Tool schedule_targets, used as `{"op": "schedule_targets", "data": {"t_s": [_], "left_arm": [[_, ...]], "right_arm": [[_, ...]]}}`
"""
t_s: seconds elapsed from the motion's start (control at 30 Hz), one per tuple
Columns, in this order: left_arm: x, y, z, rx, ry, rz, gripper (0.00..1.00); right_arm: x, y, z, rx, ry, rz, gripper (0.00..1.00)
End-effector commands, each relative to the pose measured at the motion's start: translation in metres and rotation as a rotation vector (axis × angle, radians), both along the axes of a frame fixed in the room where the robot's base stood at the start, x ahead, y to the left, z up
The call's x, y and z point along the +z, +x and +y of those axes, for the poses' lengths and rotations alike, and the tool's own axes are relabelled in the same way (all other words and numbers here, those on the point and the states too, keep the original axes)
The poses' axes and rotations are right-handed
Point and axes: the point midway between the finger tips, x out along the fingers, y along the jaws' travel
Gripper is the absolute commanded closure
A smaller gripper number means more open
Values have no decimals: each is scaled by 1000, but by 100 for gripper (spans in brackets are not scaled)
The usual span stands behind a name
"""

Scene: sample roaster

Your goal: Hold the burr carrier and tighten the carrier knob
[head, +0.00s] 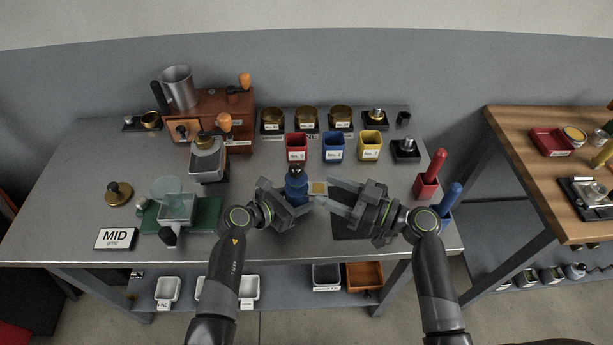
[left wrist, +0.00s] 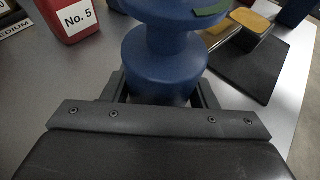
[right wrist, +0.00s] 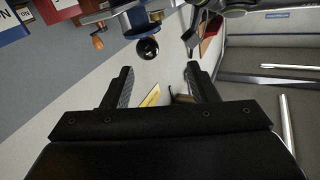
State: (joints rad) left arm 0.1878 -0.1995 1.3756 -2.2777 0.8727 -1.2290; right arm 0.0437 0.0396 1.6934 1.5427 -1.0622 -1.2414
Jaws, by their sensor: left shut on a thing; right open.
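The blue, spool-shaped burr carrier (head: 296,186) stands upright at the middle of the bench. My left gripper (head: 292,201) is shut on it from the front. In the left wrist view the lower blue drum (left wrist: 165,62) sits between the jaws, below a wider flange with a green patch. The carrier's top is small in the head view, and I cannot make out the knob clearly. My right gripper (head: 333,192) is open and empty just right of the carrier, fingers pointing left toward it. It also shows open in the right wrist view (right wrist: 160,80).
Red (head: 296,148), blue (head: 333,149) and yellow (head: 370,146) canisters stand behind the carrier. A tan-topped block (head: 319,188) lies between the grippers. A green mat (head: 208,216) is at left. Red (head: 427,187) and blue-handled (head: 451,197) tools stand at right.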

Motion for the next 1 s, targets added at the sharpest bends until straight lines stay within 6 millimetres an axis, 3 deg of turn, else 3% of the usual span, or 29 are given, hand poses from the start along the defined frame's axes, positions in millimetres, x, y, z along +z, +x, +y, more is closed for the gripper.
{"op": "schedule_targets", "data": {"t_s": [0.2,0.4,0.7,1.0], "left_arm": [[2,1,0,1,-2,-3,83],[2,1,0,1,-2,-3,83],[1,1,0,1,-2,-3,83],[1,1,0,1,-1,-2,83]], "right_arm": [[21,15,19,324,37,-156,47],[38,31,18,531,74,-309,47],[10,64,21,603,-40,-344,47],[-1,70,33,620,-84,-343,47]]}}
